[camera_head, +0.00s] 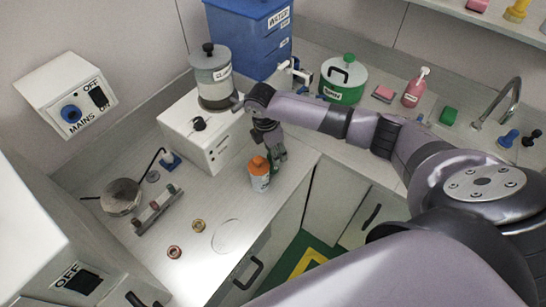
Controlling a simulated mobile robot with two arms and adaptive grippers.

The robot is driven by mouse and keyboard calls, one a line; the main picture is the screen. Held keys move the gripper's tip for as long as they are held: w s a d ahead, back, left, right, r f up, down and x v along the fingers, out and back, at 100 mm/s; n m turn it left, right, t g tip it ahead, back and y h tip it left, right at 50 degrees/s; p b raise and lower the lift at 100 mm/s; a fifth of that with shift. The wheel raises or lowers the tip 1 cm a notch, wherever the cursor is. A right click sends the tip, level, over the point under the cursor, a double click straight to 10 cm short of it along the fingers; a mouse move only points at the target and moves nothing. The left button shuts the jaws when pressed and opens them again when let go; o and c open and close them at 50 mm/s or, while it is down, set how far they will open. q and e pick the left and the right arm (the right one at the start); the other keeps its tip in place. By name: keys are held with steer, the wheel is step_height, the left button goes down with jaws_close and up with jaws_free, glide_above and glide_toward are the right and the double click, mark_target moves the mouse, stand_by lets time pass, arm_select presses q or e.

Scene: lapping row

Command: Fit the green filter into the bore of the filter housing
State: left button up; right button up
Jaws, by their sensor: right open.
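My right gripper (276,153) points down at the front right corner of the counter, close behind an orange-capped bottle (260,181). It is open. I cannot tell whether its fingers touch the bottle. A small rack (146,221) on the counter holds several small coloured pieces, too small to tell whether one is the green filter. I cannot pick out the filter housing or its bore with certainty. My left gripper is not in view.
A white machine (214,150) bears a grey canister (213,88). Behind stand a blue water container (238,42) and a green-and-white spin tub (342,93). A copper ring (174,252), a brass ring (199,226) and a clear disc (226,237) lie on the counter near its front edge.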

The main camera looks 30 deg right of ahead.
steer(key=shift+c, duration=0.5)
jaws_close()
